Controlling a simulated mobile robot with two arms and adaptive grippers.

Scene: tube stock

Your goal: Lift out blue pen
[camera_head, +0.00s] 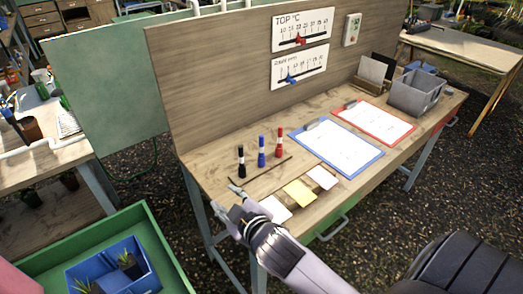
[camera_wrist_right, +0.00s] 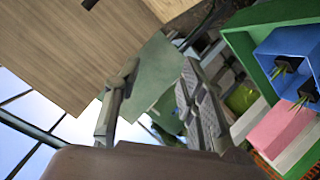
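A blue pen (camera_head: 261,152) stands upright on the wooden workbench in the head view, between a black pen (camera_head: 241,160) and a red pen (camera_head: 279,141). My right gripper (camera_head: 223,197) is near the bench's front left edge, below and left of the pens in the picture and apart from them. In the right wrist view its two fingers (camera_wrist_right: 160,78) are spread with nothing between them. The pens do not show in the wrist view. My left gripper is not in view.
A thin dark rod (camera_head: 262,173) lies before the pens. White and yellow notes (camera_head: 300,193), a blue clipboard (camera_head: 338,148), a red clipboard (camera_head: 375,122) and a grey bin (camera_head: 419,92) are further right. A back panel (camera_head: 215,95) rises behind. A green crate (camera_head: 166,247) is lower left.

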